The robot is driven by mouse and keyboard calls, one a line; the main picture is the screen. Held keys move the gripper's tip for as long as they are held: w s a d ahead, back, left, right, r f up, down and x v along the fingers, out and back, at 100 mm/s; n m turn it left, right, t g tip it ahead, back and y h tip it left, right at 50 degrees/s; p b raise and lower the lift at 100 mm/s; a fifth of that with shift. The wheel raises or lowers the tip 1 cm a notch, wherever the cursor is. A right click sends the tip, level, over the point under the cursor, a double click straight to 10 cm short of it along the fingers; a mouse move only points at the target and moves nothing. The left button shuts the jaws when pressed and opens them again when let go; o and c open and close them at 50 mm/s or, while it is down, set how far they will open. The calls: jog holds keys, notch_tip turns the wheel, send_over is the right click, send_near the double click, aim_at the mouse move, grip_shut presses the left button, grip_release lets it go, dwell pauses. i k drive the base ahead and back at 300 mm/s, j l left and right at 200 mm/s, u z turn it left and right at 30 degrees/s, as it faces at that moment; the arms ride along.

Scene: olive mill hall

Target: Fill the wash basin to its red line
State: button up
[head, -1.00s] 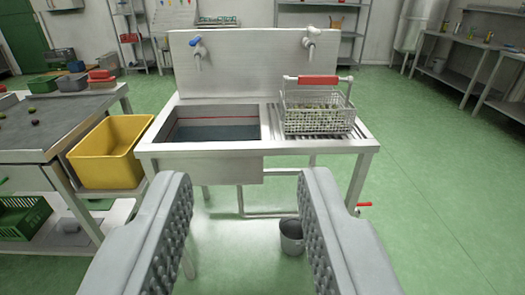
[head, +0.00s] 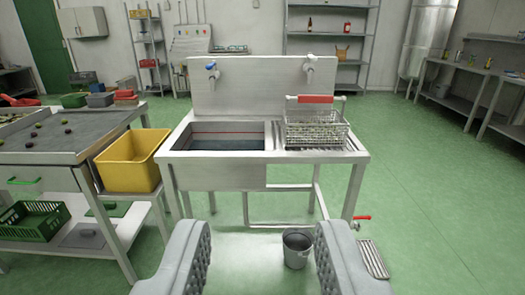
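The steel wash basin (head: 218,171) is the left half of a sink stand. A red line (head: 230,132) runs along its inner back wall. Dark water shows inside, its surface below the line. A blue-handled tap (head: 211,70) is on the splashback above the basin; I see no stream from it. A second tap (head: 309,68), pale-handled, is above the drainboard at right. A red-levered valve (head: 361,217) sits low by the right front leg. My gripper (head: 263,230) is open and empty, in front of the stand and apart from it.
A bucket (head: 297,250) stands on the floor in front, beside a floor grate (head: 372,260). A yellow crate (head: 127,175) and a worktable (head: 75,140) are left. Floor at right is clear.

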aim_at(208, 67)
jog(key=i+j, duration=0.2)
jog(key=j, duration=0.15)
jog(key=i+j, duration=0.4)
jog(key=j, duration=0.25)
